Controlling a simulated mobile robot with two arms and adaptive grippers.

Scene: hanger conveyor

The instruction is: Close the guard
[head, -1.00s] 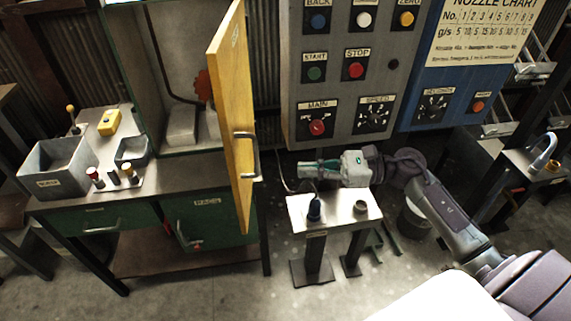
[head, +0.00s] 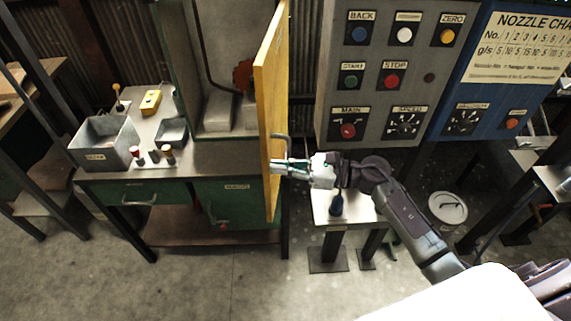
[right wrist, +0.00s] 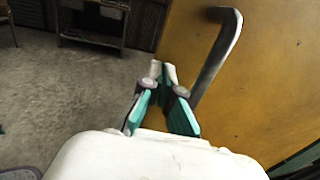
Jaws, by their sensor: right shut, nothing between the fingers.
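The guard is a yellow door panel (head: 268,90), hinged on the green machine cabinet. It stands open and is seen nearly edge-on in the head view; its face fills the right of the right wrist view (right wrist: 255,80). Its grey bar handle (head: 286,137) is on the right-hand face; the handle also shows in the right wrist view (right wrist: 218,55). My right gripper (head: 275,166) is shut and empty, close to the panel's face just below the handle. In the wrist view its fingertips (right wrist: 162,73) are left of the handle bar; contact cannot be told. My left gripper is out of view.
A small metal stand (head: 350,212) is below my right forearm. The control panel (head: 375,75) is behind the arm. The cabinet's worktop (head: 190,180) holds a grey bin (head: 103,148) and small parts. Floor in front (head: 200,285) is clear.

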